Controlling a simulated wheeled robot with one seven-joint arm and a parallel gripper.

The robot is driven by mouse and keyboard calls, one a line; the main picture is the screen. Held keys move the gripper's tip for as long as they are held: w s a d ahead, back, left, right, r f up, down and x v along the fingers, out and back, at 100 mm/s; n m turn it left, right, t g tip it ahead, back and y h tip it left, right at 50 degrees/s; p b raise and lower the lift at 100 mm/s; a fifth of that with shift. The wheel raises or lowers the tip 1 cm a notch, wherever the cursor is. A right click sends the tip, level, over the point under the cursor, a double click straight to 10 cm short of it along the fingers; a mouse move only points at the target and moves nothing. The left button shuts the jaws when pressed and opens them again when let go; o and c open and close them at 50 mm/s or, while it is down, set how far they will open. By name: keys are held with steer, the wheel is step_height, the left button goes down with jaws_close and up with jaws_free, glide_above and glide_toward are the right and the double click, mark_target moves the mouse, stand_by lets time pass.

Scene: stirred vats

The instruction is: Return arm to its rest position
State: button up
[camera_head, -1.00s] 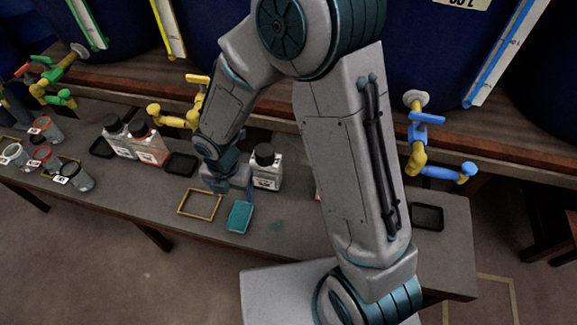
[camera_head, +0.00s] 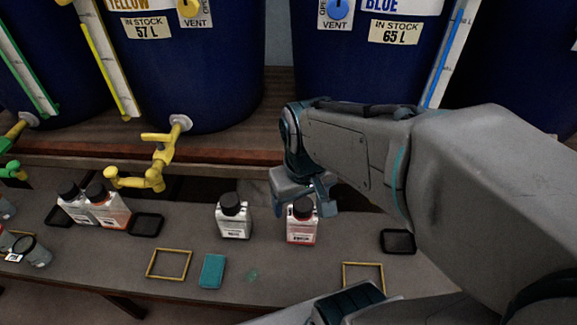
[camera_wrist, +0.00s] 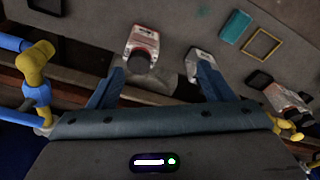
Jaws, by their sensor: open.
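My gripper (camera_head: 318,200) hangs over the back of the bench in the head view, close to a bottle with a black cap and red marking (camera_head: 302,222). In the wrist view the same bottle (camera_wrist: 143,42) shows beyond the open fingers of my gripper (camera_wrist: 160,78). The fingers are spread wide with nothing held between them. My arm reaches in from the right of the head view, bent and raised over the bench. Whether a finger touches the bottle cannot be told.
A second black-capped bottle (camera_head: 233,218) stands to the left. A teal sponge (camera_head: 212,271), yellow frames (camera_head: 169,264) and black trays (camera_head: 398,241) lie on the bench. A yellow tap (camera_head: 150,170) juts out below the large blue vats (camera_head: 200,70) behind.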

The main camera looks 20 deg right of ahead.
steer(key=shift+s+d+r+m, duration=0.2)
steer(key=shift+s+m, duration=0.1)
steer(key=shift+m, duration=0.3)
step_height(320, 180, up, 19)
steer(key=t+p, duration=0.1)
steer(key=p, duration=1.6)
steer(key=shift+a, duration=0.25)
steer(key=shift+f, duration=0.1)
